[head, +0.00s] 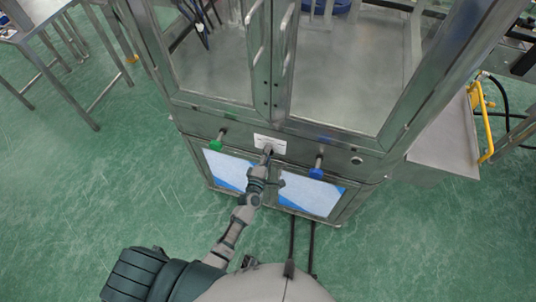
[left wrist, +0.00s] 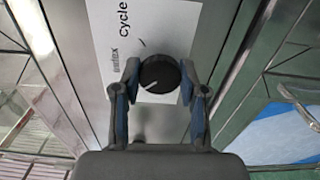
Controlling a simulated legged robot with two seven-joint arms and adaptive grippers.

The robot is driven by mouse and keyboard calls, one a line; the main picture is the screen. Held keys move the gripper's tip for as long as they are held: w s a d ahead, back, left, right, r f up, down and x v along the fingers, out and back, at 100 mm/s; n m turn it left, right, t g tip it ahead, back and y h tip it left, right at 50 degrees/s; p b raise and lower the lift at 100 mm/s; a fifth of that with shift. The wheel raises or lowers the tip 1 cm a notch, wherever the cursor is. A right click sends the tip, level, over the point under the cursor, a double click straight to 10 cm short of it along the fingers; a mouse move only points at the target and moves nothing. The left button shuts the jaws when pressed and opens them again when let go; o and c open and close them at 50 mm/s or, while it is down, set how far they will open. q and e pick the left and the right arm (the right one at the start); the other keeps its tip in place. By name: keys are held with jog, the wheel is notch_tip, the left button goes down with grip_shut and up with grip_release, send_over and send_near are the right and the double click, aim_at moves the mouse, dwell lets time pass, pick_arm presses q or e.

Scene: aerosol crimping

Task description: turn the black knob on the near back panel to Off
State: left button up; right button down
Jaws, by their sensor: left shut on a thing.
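The black knob (left wrist: 160,72) sits on a white label plate (left wrist: 105,30) on the steel panel. In the left wrist view its white pointer line points to the lower left. The words "cycle" and, less clearly, "index" show on the label; I see no Off mark, and part of the label is hidden by my fingers. My left gripper (left wrist: 159,76) is shut on the knob, one finger on each side of it. In the head view my left gripper (head: 267,152) reaches the white label (head: 271,143), and the knob is mostly hidden behind it. My right gripper is not in view.
The panel belongs to a steel cabinet with glass doors and vertical handles (head: 287,28). A steel table (head: 35,15) stands far left. The green floor (head: 60,190) at left is clear.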

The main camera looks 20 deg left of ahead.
pick_arm(q)
jog(key=shift+a+n, duration=0.1)
jog(key=shift+n, duration=0.8)
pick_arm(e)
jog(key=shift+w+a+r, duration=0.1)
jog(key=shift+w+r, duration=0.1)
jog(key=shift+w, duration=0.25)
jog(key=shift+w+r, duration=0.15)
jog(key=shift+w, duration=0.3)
pick_arm(q)
jog(key=shift+f, duration=0.1)
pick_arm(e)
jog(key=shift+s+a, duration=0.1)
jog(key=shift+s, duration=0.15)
pick_arm(q)
jog(key=o, duration=1.2)
jog(key=shift+c, duration=0.2)
jog(key=s, duration=1.2)
jog(key=shift+a, duration=0.25)
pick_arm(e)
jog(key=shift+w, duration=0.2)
pick_arm(q)
jog(key=shift+w, duration=0.1)
